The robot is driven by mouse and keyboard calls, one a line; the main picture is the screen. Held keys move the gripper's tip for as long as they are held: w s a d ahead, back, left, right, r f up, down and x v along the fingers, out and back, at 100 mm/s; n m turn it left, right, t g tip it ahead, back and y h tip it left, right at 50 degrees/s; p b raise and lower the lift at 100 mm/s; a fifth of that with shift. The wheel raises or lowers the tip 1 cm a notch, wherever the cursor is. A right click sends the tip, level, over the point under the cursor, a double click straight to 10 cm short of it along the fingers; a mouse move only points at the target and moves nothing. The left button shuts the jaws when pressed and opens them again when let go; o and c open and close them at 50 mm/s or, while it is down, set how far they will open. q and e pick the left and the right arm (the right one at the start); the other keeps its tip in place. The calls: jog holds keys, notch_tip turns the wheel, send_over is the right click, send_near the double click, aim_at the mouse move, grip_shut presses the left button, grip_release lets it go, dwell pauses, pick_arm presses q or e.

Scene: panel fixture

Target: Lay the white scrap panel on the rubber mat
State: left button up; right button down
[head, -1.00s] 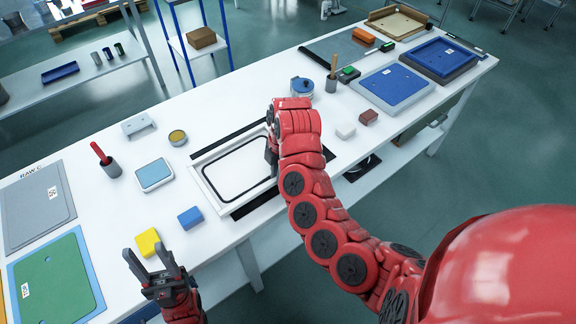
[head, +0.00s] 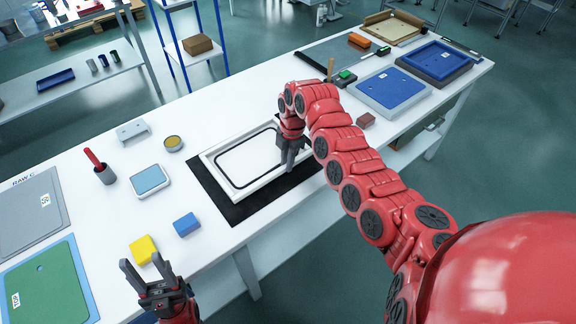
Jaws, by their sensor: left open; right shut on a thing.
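The white scrap panel (head: 232,162), a pale rectangle with a raised rim and a black rounded outline, is over the black rubber mat (head: 238,208). The mat shows along the panel's left and front sides; its back part is hidden. I cannot tell whether the panel touches the mat or is a little above it. My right gripper (head: 290,160) is shut on the panel's right end, and my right arm hides part of that area. My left gripper (head: 146,277) is open and empty at the table's front edge, near the yellow block.
A yellow block (head: 143,250), a blue block (head: 186,224) and a light-blue-topped tray (head: 149,181) stand left of the mat. A red-handled tool in a cup (head: 104,173) is farther left. Blue panels (head: 392,90) lie at the right. Bare table separates the blocks from the mat.

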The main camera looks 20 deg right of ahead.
jog(key=shift+w+d+r, duration=0.15)
jog(key=shift+w+d, duration=0.05)
jog(key=shift+w, duration=0.15)
notch_tip(320, 180, down, 4)
jog(key=shift+r+p, duration=0.1)
jog(key=shift+p, duration=0.65)
jog(key=c, duration=0.8)
grip_release()
